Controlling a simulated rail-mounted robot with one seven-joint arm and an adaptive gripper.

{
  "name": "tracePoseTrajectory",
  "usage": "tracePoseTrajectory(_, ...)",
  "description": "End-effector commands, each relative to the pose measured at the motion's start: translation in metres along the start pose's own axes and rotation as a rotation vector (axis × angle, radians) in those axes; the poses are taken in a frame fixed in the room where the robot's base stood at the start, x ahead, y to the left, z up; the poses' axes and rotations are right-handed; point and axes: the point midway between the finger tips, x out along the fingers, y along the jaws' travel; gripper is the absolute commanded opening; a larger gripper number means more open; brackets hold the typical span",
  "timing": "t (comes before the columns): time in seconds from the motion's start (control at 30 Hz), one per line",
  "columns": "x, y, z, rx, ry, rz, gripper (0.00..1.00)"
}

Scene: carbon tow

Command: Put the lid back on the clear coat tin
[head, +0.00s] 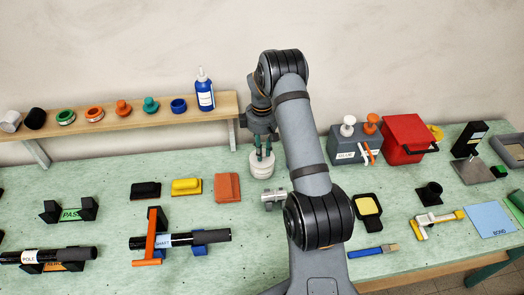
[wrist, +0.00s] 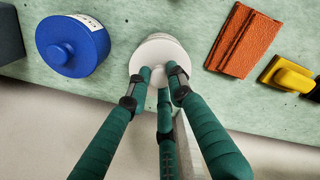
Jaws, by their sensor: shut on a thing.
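My gripper (head: 262,153) points down over a pale, whitish tin (head: 262,170) on the bench, left of my arm. In the wrist view my gripper (wrist: 161,80) has its dark green fingers shut around the white round lid (wrist: 160,52). A pale rim shows just behind the lid, so the lid is on or very close above the tin. I cannot tell whether it is fully seated. The tin's sides are mostly hidden in the wrist view by the lid and fingers.
A blue round container (wrist: 72,45) with a white label stands beside the tin; my arm hides it in the head view. On the other side lie an orange-brown pad (head: 227,187) and a yellow block (head: 186,186). A grey metal piece (head: 273,196) lies in front. A shelf (head: 150,115) runs behind left.

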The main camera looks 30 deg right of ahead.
Motion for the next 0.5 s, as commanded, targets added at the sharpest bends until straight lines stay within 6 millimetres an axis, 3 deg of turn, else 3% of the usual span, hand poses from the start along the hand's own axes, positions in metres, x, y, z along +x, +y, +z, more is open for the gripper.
tracePoseTrajectory(0.2,-0.0001,0.0,0.0,0.0,0.0,0.0,0.13)
tracePoseTrajectory(0.23,-0.0001,0.0,0.0,0.0,0.0,0.0,0.22)
tracePoseTrajectory(0.5,-0.0001,0.0,0.0,0.0,0.0,0.0,0.38)
